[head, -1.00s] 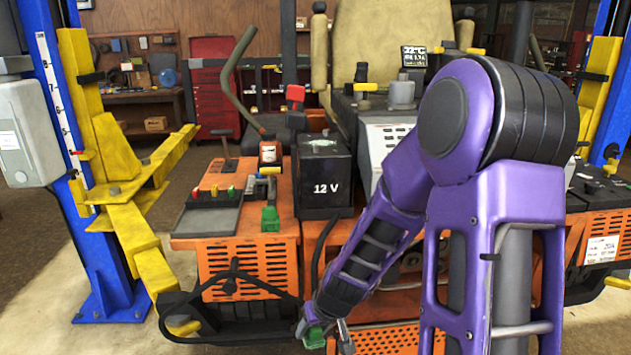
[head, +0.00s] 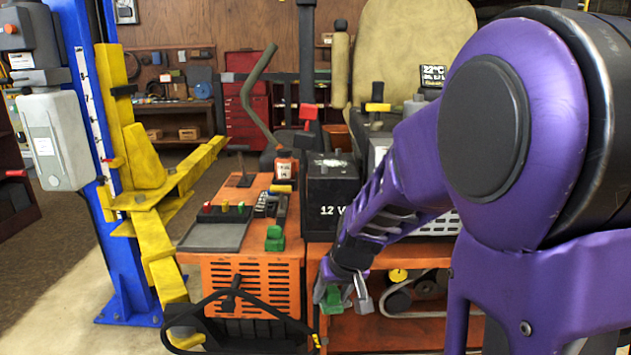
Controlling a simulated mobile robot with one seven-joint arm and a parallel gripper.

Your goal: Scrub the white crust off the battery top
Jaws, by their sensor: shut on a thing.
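The black battery (head: 331,190), marked 12 V, stands upright on the orange machine. Pale white crust (head: 334,163) shows as a patch on its top. My gripper (head: 342,292) is low in front of the orange body, below and apart from the battery. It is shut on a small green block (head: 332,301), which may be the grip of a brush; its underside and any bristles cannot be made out. My purple arm covers the battery's right edge.
A second green block (head: 275,238) sits on the orange deck left of the battery, near a dark tray (head: 217,234) and an orange bottle (head: 284,165). A red-topped post (head: 308,115) and a curved lever rise behind. A black bar frame (head: 240,312) juts out front.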

